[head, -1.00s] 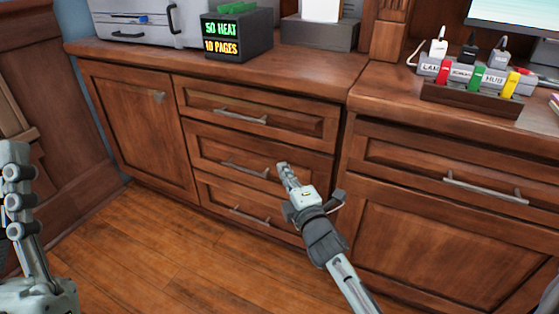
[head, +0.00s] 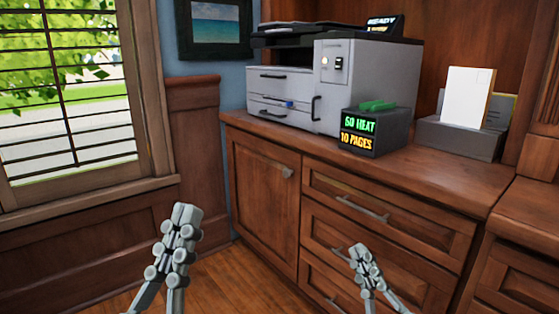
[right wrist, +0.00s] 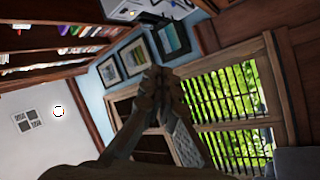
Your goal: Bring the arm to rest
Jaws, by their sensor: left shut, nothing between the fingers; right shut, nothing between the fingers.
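My left gripper (head: 184,217) stands in the lower left-middle of the head view, fingers pointing up, shut and empty. It is in front of the wood panelling below the window. My right gripper (head: 360,256) is at the bottom centre-right, shut and empty, in front of the wooden drawers (head: 390,213). I cannot tell how far it is from them. In the right wrist view my right gripper's fingers (right wrist: 158,78) are together at the centre, with nothing held. The lower parts of both arms are cut off by the head view's bottom edge.
A grey printer (head: 370,80) and a dark display box (head: 373,130) reading "60 HEAT" and "10 PAGES" sit on the wooden counter (head: 440,172). A paper holder (head: 460,138) is at right. A window (head: 70,90) is at left. Wooden floor shows between the arms.

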